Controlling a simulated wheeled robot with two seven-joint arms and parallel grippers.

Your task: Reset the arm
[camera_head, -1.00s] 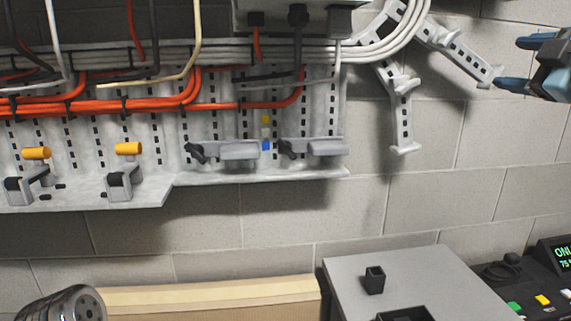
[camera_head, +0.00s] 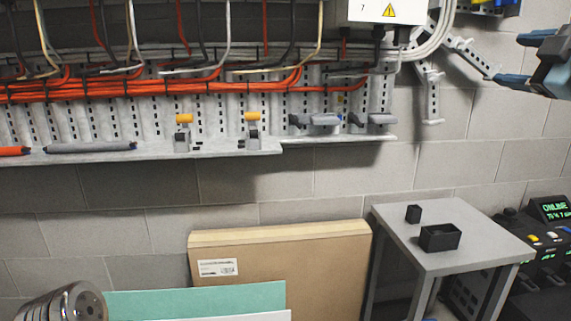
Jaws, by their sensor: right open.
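My right gripper (camera_head: 519,60) is at the upper right edge of the head view. Its two blue-tipped fingers point left and stand apart, with nothing between them. It is in front of the block wall, to the right of the grey slotted brackets (camera_head: 432,95), and looks clear of them. Part of my right arm is cut off by the picture edge. My left gripper does not show.
A grey perforated rail (camera_head: 220,148) with orange cables and levers runs along the wall. Below stand a cardboard box (camera_head: 300,270), a green panel (camera_head: 200,299) and a small grey table (camera_head: 480,245) bearing two black boxes. A console (camera_head: 549,235) reads ONLINE at right.

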